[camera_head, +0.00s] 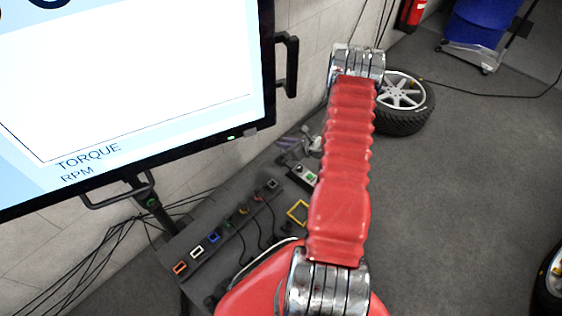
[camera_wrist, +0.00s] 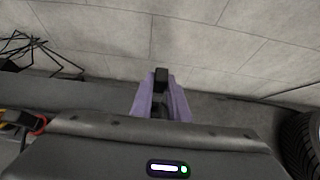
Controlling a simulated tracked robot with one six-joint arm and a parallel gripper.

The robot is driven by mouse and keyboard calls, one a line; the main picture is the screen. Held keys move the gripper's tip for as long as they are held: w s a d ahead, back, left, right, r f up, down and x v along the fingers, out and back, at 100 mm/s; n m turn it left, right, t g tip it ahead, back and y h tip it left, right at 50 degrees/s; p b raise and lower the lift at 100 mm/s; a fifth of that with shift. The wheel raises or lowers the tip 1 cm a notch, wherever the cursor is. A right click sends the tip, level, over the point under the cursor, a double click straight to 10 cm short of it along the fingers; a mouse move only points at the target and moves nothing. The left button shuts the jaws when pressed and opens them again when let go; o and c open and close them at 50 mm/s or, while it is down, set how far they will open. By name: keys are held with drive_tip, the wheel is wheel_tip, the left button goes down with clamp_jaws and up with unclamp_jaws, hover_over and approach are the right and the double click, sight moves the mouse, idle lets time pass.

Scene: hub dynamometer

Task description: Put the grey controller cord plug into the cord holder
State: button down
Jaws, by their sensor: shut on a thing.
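In the wrist view, the purple fingers of my gripper (camera_wrist: 160,98) are shut on a small dark block (camera_wrist: 161,77). It looks like the controller cord plug, though its grey colour and its cord are not clear. The cord holder (camera_head: 222,233) is a dark strip with a row of coloured-rimmed slots, left of my arm. Some slots have dark cords at them. The gripper is apart from the holder.
A large monitor (camera_head: 140,95) with a handle overhangs the holder at the left. A box with a green light (camera_head: 304,174) and a yellow frame (camera_head: 298,212) lie near my arm.

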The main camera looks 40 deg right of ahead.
drive_tip(key=shift+f, duration=0.1)
drive_tip(key=shift+f, duration=1.85)
drive_tip(key=shift+f, duration=1.45)
drive_tip(key=c, duration=1.6)
unclamp_jaws()
